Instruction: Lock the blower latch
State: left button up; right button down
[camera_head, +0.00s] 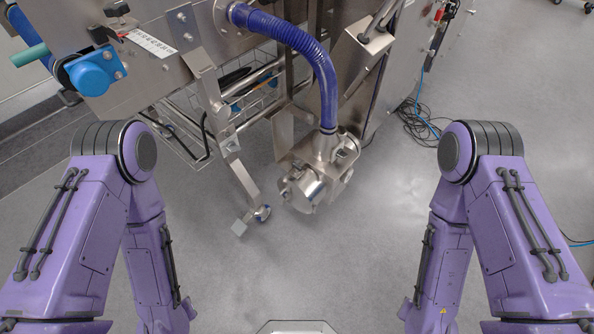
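A shiny metal unit that looks like the blower (318,172) hangs at the centre of the head view, below the conveyor frame. A ribbed blue hose (318,62) curves down into its top. Its rounded metal end (302,188) faces me. The latch is too small or hidden for me to pick out, and I cannot tell whether it is locked or unlocked. My two purple arms stand on either side, well apart from the blower. Both grippers are out of the picture.
The steel conveyor frame (150,75) fills the top left, with a blue motor-like part (92,73). A slanted metal leg (232,160) stands left of the blower. Loose cables (418,122) lie on the floor at right. The grey floor (330,265) between my arms is clear.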

aim_at(298, 169)
jog(key=z, duration=0.05)
jog(key=k, duration=0.55)
jog(key=z, duration=0.5)
jog(key=i, duration=1.55)
jog(key=u, duration=0.45)
